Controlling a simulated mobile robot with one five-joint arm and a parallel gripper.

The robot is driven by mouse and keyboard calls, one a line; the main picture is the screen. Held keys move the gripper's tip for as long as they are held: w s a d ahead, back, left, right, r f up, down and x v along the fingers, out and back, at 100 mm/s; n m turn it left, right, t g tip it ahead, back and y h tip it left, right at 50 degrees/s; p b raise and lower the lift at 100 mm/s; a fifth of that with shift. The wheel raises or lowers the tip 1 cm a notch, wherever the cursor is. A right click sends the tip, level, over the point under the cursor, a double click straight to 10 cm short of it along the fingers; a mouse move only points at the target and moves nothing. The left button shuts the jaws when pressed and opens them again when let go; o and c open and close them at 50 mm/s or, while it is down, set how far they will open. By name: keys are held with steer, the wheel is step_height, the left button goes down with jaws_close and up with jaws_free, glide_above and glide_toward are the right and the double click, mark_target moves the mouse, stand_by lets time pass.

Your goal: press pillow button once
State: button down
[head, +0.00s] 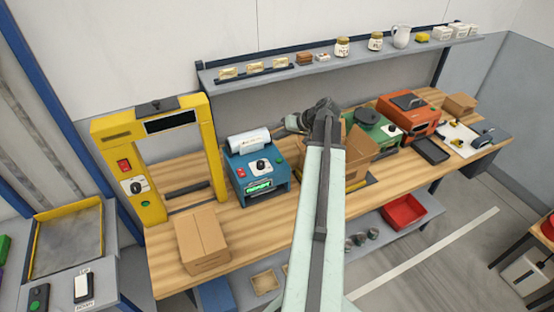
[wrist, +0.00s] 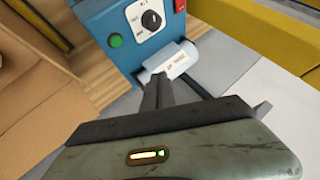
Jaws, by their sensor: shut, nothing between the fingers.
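The blue machine (head: 258,178), with a white roll (head: 249,141) on top, a dial (head: 262,165) and a lit green display (head: 259,187), stands on the bench. In the wrist view the machine (wrist: 125,57) appears turned over, with a green button (wrist: 115,40), a dial (wrist: 151,20), a red button (wrist: 180,5) and the white roll (wrist: 168,60). I cannot read which button is labelled pillow. My gripper (head: 291,122) is shut and empty, above and behind the machine's right side. Its dark fingers (wrist: 157,92) appear near the roll, apart from the buttons.
A yellow frame machine (head: 151,195) stands left of the blue machine. A closed carton (head: 203,240) sits in front left. An open carton (head: 361,147) is close on the right, partly behind my arm. A shelf (head: 345,62) with jars runs along the wall.

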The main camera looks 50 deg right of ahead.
mark_target(281, 160)
steer(key=f+b, duration=0.9)
steer(key=shift+s+d, duration=0.15)
steer(key=shift+d, duration=0.15)
stand_by(1.7)
